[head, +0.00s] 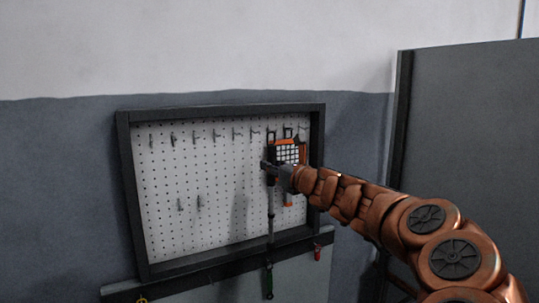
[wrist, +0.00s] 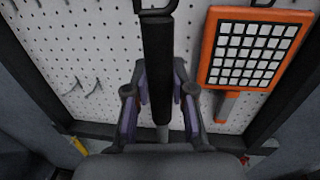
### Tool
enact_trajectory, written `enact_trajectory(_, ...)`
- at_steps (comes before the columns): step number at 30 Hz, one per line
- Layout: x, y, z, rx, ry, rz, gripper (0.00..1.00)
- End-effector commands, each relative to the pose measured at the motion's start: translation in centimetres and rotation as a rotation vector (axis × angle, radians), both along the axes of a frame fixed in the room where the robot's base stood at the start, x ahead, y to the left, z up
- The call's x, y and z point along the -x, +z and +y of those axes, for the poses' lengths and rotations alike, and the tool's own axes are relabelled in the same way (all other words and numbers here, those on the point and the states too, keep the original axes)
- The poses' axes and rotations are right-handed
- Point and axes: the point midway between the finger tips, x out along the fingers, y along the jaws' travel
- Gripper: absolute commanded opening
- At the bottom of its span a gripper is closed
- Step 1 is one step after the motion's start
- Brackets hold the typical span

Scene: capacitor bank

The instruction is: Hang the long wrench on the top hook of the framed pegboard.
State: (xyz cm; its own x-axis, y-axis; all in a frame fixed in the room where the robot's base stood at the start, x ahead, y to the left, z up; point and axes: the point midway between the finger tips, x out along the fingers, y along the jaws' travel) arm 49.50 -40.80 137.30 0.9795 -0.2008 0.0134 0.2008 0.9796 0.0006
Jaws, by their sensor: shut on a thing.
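My gripper (head: 272,172) is shut on the long wrench, which hangs upright in front of the right part of the framed pegboard (head: 185,220). The wrist view shows its black handle (wrist: 157,60) between the two fingers of my gripper (wrist: 158,100), with a black loop at its upper end. Its grey shaft (head: 271,212) runs down below my gripper. A row of hooks (head: 214,135) crosses the top of the board. The wrench's loop (head: 271,135) is level with this row; I cannot tell whether a hook passes through it. The wrench's lower end is not clear.
An orange tool with a white grid (wrist: 253,55) hangs just right of the wrench. Two lower hooks (head: 190,203) are empty. A rail (head: 220,270) below the frame carries green and red handled items. A grey panel (head: 470,130) stands at the right.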

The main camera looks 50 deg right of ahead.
Motion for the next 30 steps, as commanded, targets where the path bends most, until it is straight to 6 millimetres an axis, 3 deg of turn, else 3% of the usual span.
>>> enact_trajectory(30,-2.8,0.3,-1.4,0.0,-0.01,0.0,0.0)
